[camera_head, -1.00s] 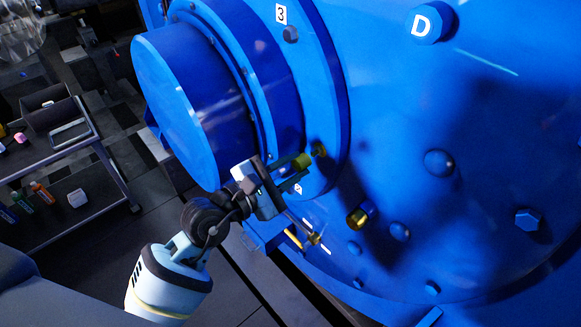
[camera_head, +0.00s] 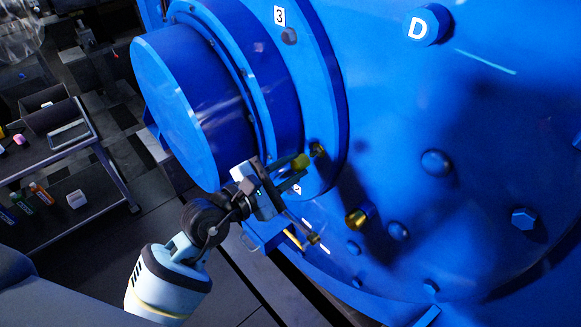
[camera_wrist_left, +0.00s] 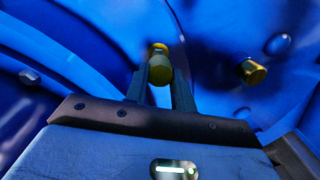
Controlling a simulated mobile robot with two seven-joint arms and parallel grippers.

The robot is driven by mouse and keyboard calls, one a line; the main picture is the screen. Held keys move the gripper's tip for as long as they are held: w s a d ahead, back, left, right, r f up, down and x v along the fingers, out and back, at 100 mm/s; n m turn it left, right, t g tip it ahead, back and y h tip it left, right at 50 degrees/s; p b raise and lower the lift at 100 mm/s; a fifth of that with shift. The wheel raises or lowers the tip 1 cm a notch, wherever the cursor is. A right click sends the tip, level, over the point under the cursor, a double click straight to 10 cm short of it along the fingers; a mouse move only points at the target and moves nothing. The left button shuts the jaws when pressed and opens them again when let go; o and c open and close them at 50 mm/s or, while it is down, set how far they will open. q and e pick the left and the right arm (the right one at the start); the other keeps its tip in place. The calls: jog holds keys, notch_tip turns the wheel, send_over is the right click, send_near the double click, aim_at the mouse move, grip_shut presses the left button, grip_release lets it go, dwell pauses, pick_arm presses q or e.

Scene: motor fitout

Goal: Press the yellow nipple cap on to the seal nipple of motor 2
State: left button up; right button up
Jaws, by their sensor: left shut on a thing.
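My left gripper (camera_head: 293,172) is shut on the yellow nipple cap (camera_head: 301,161), an olive-yellow piece at its fingertips. The cap also shows between the fingers in the left wrist view (camera_wrist_left: 160,70). Just beyond the cap is a brass seal nipple (camera_head: 317,149) on the blue flange of the motor (camera_head: 390,120). In the left wrist view this nipple (camera_wrist_left: 158,47) lies behind the cap and is partly hidden by it. I cannot tell whether cap and nipple touch. My right gripper is not in view.
Another brass fitting (camera_head: 357,217) sticks out of the motor to the right, and a smaller one (camera_head: 313,238) sits below the gripper. Bolt heads (camera_head: 437,163) stud the blue housing. A dark cart (camera_head: 60,160) with small items stands at the left.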

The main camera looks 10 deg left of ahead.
aim_at(293, 167)
pick_arm(q)
jog(key=shift+p, duration=0.35)
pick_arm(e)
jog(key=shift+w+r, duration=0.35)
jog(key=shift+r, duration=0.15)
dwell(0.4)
pick_arm(q)
jog(key=shift+x, duration=1.55)
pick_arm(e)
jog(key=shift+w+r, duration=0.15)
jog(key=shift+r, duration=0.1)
pick_arm(q)
jog(key=o, duration=1)
jog(key=shift+w, duration=0.1)
jog(key=v, duration=0.8)
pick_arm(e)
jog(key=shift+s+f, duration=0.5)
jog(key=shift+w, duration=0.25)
